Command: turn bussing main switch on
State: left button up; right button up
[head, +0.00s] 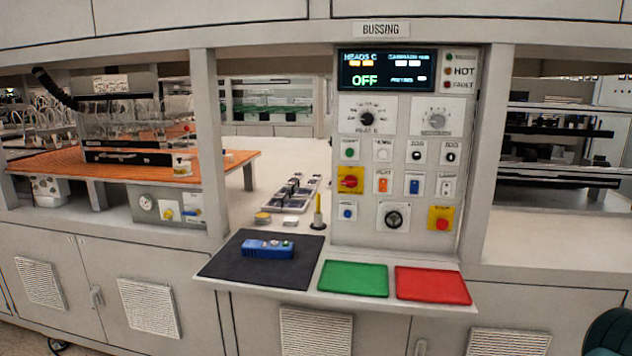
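The bussing panel (401,225) stands upright under a sign reading BUSSING (381,29). Its display (387,71) reads OFF in large green letters. A red rotary switch on a yellow plate (350,180) sits at the panel's left side and looks like the main switch; its label is too small to read. Its red handle looks roughly horizontal. A red push button on a yellow plate (441,222) is at the lower right. Neither of my grippers is in view.
A shelf below the panel holds a black mat (222,265) with a blue device (268,249), a green pad (353,278) and a red pad (432,284). A tray of parts (291,194) lies behind. Posts flank the panel.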

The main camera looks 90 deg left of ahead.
aim_at(350, 180)
jog(key=u, duration=2.85)
